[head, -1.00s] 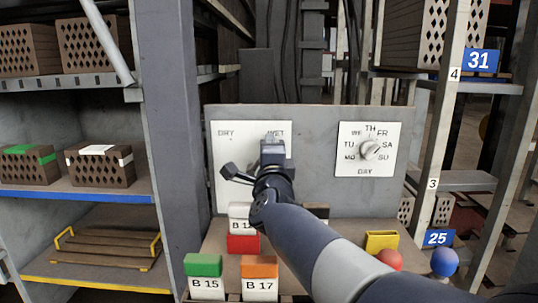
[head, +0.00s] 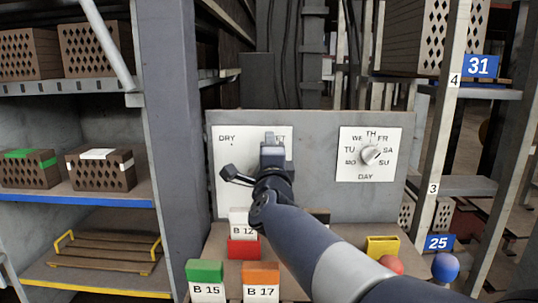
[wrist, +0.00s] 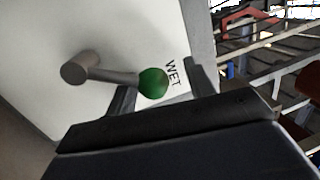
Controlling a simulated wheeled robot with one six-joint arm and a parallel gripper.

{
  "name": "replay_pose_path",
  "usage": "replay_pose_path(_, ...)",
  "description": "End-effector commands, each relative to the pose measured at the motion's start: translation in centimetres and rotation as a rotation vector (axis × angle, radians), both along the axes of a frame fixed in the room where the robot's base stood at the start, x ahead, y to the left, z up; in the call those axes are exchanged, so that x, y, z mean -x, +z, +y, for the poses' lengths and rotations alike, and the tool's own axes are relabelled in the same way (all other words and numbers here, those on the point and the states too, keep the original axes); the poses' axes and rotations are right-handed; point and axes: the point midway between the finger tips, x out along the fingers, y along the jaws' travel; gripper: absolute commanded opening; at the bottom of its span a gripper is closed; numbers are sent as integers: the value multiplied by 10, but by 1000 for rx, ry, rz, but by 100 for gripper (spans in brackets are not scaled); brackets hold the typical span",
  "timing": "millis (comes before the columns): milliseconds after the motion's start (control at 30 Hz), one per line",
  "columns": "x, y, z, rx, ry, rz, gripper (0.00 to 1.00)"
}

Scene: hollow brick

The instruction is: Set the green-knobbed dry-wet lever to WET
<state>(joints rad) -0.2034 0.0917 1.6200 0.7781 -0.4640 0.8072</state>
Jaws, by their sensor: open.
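The dry-wet plate (head: 228,165) is a white panel with DRY at its upper left and WET at its upper right. In the wrist view, the lever's grey pivot (wrist: 78,68) stands out from the plate, and its arm runs right to the green knob (wrist: 153,84). The knob is beside the WET label (wrist: 173,73). My gripper (head: 272,138) is in front of the plate's upper right and hides the lever in the head view. In the wrist view, my gripper (wrist: 160,80) is open with one finger on each side of the knob; contact cannot be told.
A day dial (head: 371,155) is on a white plate to the right. Below stand a green-topped B 15 block (head: 206,272), an orange-topped B 17 block (head: 261,272), a red block (head: 243,248), a yellow holder (head: 382,246) and a blue ball (head: 445,266). Shelves flank the panel.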

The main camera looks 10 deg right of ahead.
Motion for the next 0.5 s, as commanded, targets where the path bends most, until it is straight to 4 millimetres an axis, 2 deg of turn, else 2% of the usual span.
replay_pose_path(33, 0, 14, 0, 0, 0, -5, 50)
replay_pose_path(233, 1, 56, 0, -2, -2, -12, 50)
replay_pose_path(500, 1, 87, 1, 0, 1, -5, 50)
